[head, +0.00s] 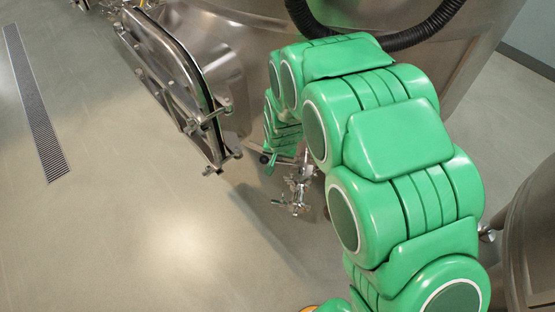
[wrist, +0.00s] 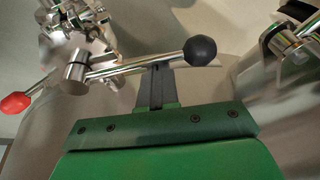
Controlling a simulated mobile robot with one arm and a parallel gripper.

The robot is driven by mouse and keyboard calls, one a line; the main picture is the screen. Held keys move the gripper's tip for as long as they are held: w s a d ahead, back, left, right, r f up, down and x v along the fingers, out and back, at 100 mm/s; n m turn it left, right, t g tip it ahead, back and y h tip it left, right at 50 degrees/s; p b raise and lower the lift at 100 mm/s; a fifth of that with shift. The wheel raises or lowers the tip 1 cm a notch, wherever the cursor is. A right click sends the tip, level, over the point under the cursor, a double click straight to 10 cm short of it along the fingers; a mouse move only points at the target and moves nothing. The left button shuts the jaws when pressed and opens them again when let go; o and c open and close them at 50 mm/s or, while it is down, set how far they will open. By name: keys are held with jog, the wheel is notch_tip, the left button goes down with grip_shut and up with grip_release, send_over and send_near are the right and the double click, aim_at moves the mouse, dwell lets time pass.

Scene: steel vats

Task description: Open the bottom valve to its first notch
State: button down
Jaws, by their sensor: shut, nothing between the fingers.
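The steel bottom valve (head: 298,185) hangs under the large vat, partly hidden by my green arm in the head view. In the wrist view a bright lever (wrist: 130,66) runs from a round steel hub (wrist: 75,72) to a black ball knob (wrist: 200,50). A second, shorter arm on the left ends in a red knob (wrist: 15,104). My gripper (wrist: 157,70) is shut and empty, its dark fingers together. The fingertips are at the lever, between hub and black knob, nearer the knob; I cannot tell whether they touch it.
The steel vat (head: 235,60) has an oval hatch door (head: 175,70) standing out at the left, with clamps on its rim. A black hose (head: 420,35) curves above my arm. Another steel vessel (head: 530,230) stands at the right. The floor (head: 130,220) at left is clear, with a drain grate (head: 35,105).

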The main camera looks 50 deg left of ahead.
jog(key=shift+s+d, duration=0.9)
jog(key=shift+s, duration=0.25)
dwell(1.3)
jog(key=shift+w+a, duration=0.1)
jog(key=shift+a, duration=0.05)
jog(key=shift+w+a, duration=0.25)
jog(key=shift+a, duration=0.2)
jog(key=shift+r, duration=0.1)
jog(key=v, duration=0.7)
jog(key=shift+r, duration=0.35)
jog(key=shift+d, duration=0.2)
dwell(0.3)
